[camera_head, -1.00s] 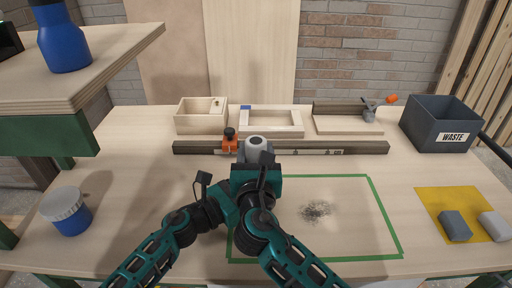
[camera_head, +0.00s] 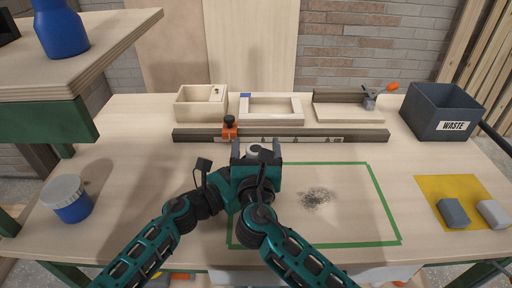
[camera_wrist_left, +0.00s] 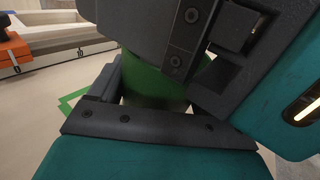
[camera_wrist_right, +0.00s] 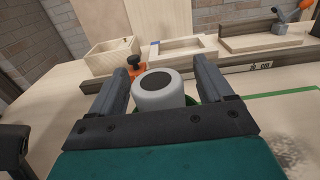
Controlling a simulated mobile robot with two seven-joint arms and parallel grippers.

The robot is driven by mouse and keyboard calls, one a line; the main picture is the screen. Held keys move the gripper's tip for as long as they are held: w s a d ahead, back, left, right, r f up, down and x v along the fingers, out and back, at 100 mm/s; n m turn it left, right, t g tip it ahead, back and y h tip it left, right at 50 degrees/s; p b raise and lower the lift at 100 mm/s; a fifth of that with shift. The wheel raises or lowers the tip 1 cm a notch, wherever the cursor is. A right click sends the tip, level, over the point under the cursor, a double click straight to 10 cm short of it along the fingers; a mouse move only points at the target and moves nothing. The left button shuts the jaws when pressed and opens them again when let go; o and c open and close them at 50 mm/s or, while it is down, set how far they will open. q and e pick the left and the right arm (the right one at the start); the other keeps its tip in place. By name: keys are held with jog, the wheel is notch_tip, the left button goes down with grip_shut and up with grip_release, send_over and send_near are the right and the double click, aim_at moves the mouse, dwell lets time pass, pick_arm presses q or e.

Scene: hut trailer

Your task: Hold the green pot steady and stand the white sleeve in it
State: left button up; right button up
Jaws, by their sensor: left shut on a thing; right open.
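The white sleeve (camera_wrist_right: 158,94), with a dark round top, stands upright between the fingers of my right gripper (camera_wrist_right: 165,78) in the right wrist view. A green rim of the pot (camera_wrist_right: 193,100) shows beside its lower part, so the sleeve appears to be inside the pot. My right gripper is open, its fingers apart on either side of the sleeve. In the head view only the sleeve's top (camera_head: 253,149) shows. My left gripper (camera_wrist_left: 155,72) is shut on the green pot (camera_wrist_left: 150,92). The pot's base is hidden, and the head view hides the pot behind my right gripper.
A rail (camera_head: 330,136) with an orange clamp (camera_head: 229,130) lies just behind the grippers. Wooden boxes and a frame (camera_head: 272,120) stand behind it. A green taped rectangle (camera_head: 384,205) lies right. A waste bin (camera_head: 425,120) and a blue jar (camera_head: 74,212) sit at the sides.

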jog(key=s, duration=0.7)
jog(key=shift+s, duration=0.3)
pick_arm(q)
jog(key=o, duration=1)
jog(key=shift+a, duration=0.1)
jog(key=v, duration=1.2)
